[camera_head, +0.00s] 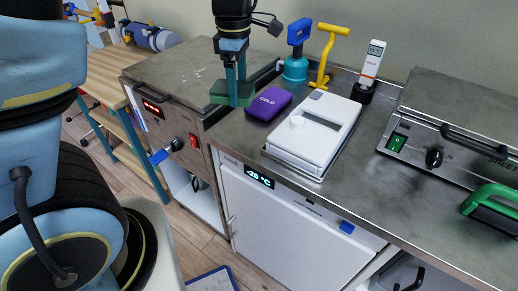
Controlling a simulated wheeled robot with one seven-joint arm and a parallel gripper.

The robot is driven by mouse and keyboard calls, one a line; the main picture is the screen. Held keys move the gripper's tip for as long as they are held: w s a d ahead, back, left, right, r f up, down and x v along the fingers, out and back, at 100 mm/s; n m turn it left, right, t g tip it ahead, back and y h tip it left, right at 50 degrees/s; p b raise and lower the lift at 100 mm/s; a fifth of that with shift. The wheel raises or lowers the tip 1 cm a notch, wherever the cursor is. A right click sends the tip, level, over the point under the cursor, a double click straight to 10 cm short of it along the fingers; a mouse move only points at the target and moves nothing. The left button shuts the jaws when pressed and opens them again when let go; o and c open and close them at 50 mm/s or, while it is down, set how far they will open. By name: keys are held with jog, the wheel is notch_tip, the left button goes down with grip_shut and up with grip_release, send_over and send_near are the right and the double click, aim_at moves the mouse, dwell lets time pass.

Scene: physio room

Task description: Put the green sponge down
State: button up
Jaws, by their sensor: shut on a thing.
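The green sponge (219,92) is a flat dark green block above the left part of the steel counter. My gripper (236,94) points straight down over it, with its blue fingers closed on the sponge. The fingers hide part of the sponge. The sponge is near the right edge of a steel unit with a closed lid (165,72). I cannot tell whether the sponge touches the surface under it.
A purple COLD pack (267,103) lies just right of the sponge. A white box (312,135) sits on a tray further right. A blue-teal tool (296,65), a yellow handle (327,60) and a white thermometer (371,65) stand behind. The front counter strip is clear.

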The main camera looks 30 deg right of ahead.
send_over(243, 134)
notch_tip(243, 134, down, 6)
jog(key=shift+r, duration=0.1)
jog(key=shift+f, duration=2.15)
jog(key=shift+f, duration=0.15)
jog(key=o, duration=1)
jog(key=shift+o, duration=0.2)
